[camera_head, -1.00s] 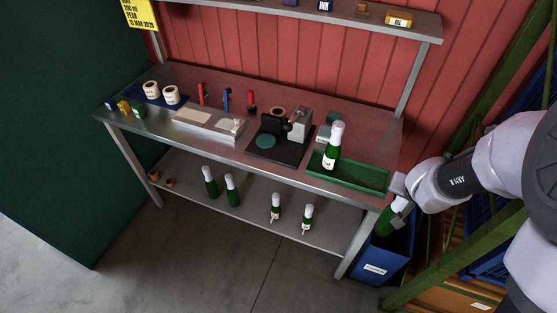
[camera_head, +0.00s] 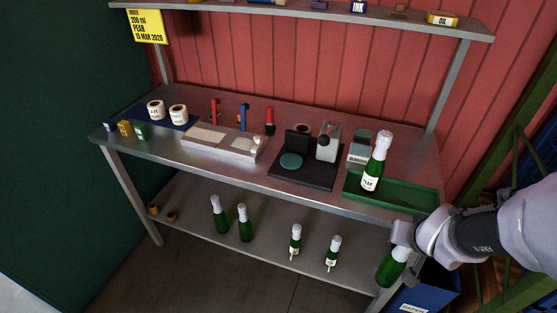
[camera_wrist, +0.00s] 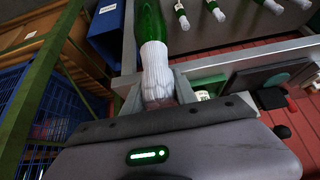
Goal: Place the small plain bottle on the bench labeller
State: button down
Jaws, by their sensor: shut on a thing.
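My gripper (camera_head: 402,238) is shut on a green bottle (camera_head: 390,270) with a white foil neck, off the bench's right front corner. No label shows on its visible side. In the wrist view the jaws close around the white neck of the bottle (camera_wrist: 150,25). The bench labeller has a black base (camera_head: 312,180), a round green pad (camera_head: 291,160) and a grey upright head (camera_head: 327,145). It stands on the bench, left of and behind my gripper. No bottle stands on its pad.
A green tray (camera_head: 405,194) with a labelled bottle (camera_head: 374,165) lies between the labeller and my gripper. A blue bin (camera_head: 430,293) stands under the held bottle. Several bottles stand on the lower shelf (camera_head: 190,232). A steel plate fixture (camera_head: 215,145) is left of the labeller.

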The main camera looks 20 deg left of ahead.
aim_at(291, 160)
jog(key=i+j, duration=0.1)
jog(key=j, duration=1.45)
jog(key=i, duration=0.05)
